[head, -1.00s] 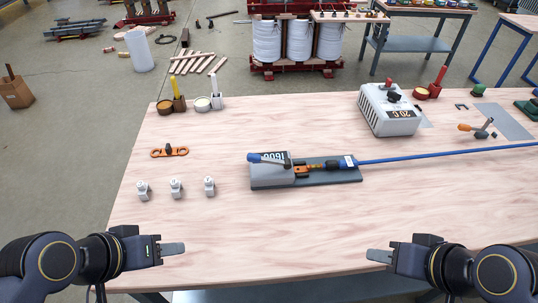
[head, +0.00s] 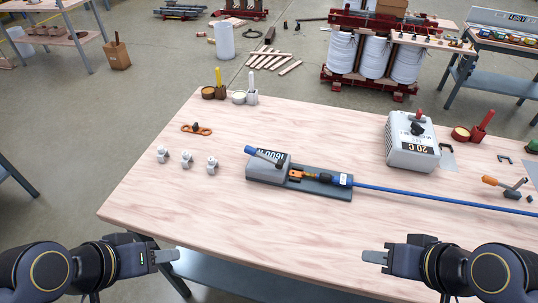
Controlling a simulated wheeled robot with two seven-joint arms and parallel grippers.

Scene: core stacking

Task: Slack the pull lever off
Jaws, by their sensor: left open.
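The pull lever (head: 263,155) has a blue grip and a grey shaft, and it lies low across the top of a grey puller block (head: 268,169). The block shows a "1600" reading and sits on a dark base plate (head: 330,190) on the wooden table. An orange clamp piece (head: 297,174) joins it to a blue cable (head: 430,198) running right. My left gripper (head: 170,257) is open and empty at the lower left, beyond the table's front edge. My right gripper (head: 370,257) is in front of the block and empty; its fingers show edge-on, so its opening is unclear.
A grey box (head: 411,143) reading "20 C" stands right of the puller. Several small white fittings (head: 187,160) and an orange link (head: 196,129) lie to the left. An orange-handled tool (head: 500,187) lies at right. The table's front middle is clear.

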